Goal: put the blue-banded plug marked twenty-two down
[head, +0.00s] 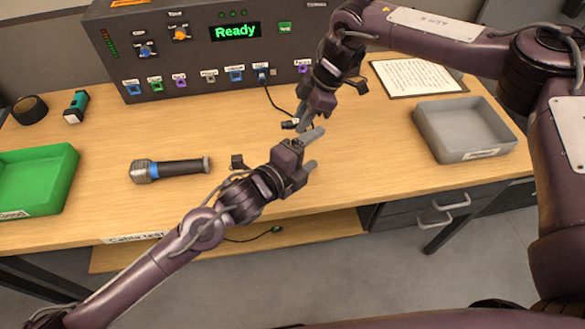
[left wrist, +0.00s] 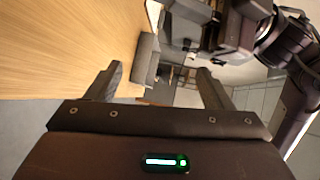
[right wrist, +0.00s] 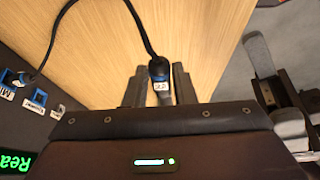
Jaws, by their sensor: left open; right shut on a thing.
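The blue-banded plug (right wrist: 160,72) is dark, with a small white label whose marking is hard to read. My right gripper (right wrist: 158,90) is shut on it above the table. The plug also shows, small, in the head view (head: 290,124), and its black cable (head: 272,103) runs back to the box. My left gripper (head: 313,150) is open and empty, just below the right one in the head view. In the left wrist view, nothing is between its fingers (left wrist: 158,88).
A grey box (head: 200,45) with knobs, sockets and a "Ready" display stands at the back. A green tray (head: 70,165), tape roll (head: 30,108) and flashlight (head: 170,168) are left. A clipboard (head: 418,76) and grey tray (head: 425,140) are right. The table's middle (head: 215,125) is bare.

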